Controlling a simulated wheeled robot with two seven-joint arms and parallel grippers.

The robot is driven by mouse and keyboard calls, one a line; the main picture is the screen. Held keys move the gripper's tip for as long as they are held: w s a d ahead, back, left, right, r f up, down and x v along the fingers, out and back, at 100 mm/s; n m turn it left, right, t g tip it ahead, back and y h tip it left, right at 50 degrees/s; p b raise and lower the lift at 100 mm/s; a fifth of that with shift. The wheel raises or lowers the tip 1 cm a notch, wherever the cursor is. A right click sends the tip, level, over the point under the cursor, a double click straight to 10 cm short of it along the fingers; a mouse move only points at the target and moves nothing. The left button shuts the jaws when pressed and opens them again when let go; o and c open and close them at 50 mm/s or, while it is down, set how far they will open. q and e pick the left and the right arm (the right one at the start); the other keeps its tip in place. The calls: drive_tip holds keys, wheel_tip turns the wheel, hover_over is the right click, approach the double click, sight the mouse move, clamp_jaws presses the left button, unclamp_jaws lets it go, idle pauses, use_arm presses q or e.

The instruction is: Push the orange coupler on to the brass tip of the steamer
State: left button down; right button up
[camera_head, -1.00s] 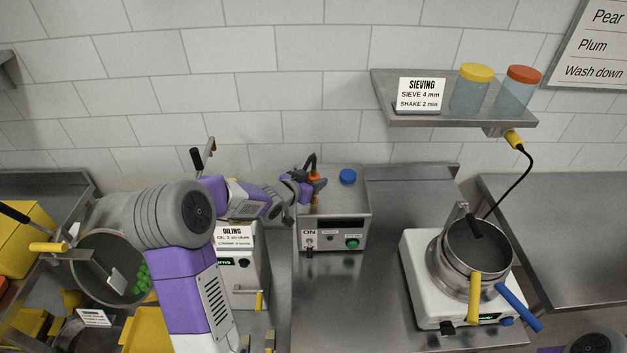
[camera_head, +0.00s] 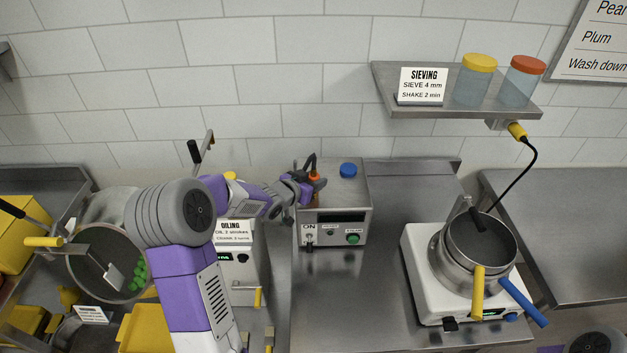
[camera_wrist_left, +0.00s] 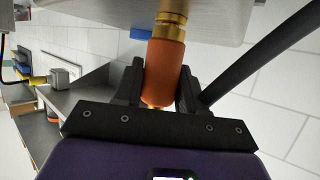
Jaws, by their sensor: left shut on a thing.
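The orange coupler (camera_wrist_left: 163,72) sits between the fingers of my left gripper (camera_wrist_left: 160,90), which is shut on it. It also shows as a small orange spot in the head view (camera_head: 314,178). In the wrist view the brass tip (camera_wrist_left: 168,27) meets the coupler's far end, in line with it. How deep the tip sits inside is hidden. The steamer (camera_head: 350,200) is a steel box with a green button and a blue cap on top. My left gripper (camera_head: 309,187) is at its upper left. My right gripper is out of view.
A dark hose or rod (camera_wrist_left: 265,55) passes right of the fingers in the wrist view. The oiling unit (camera_head: 245,262) stands left of the steamer. A hot plate (camera_head: 415,270) with a pot (camera_head: 440,262) stands at right. The bench between is clear.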

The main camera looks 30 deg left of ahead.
use_arm(q)
drive_tip(key=c, duration=0.6)
unclamp_jaws()
drive_tip(key=shift+o, duration=0.2)
drive_tip(key=v, duration=0.7)
drive_tip(key=shift+s+r, duration=0.15)
drive_tip(key=shift+s, duration=0.15)
